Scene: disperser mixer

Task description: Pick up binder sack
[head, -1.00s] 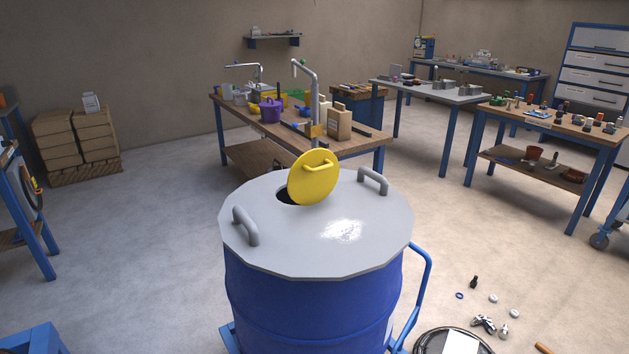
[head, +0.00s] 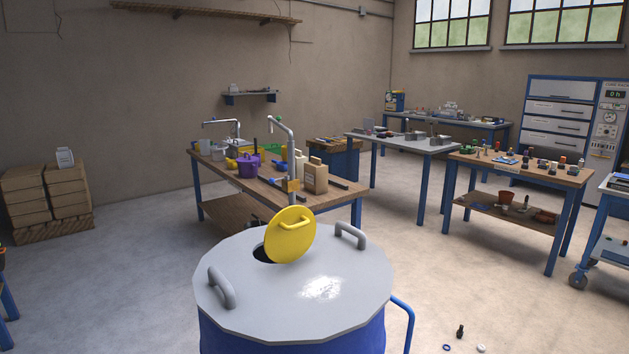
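Brown stacked blocks that look like sacks or boxes (head: 46,192) lie on a wooden pallet (head: 55,229) against the wall at the far left of the head view. A small white pack (head: 65,157) stands upright on top of the stack. I cannot tell which of these is the binder sack, as no label is readable. Neither of my grippers is in view.
A blue drum (head: 290,336) with a grey lid (head: 235,300) and a tilted yellow hatch (head: 291,235) stands close in front. Behind it is a cluttered workbench (head: 335,195). More benches are at right. Small items lie on the floor at lower right. Floor between drum and pallet is clear.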

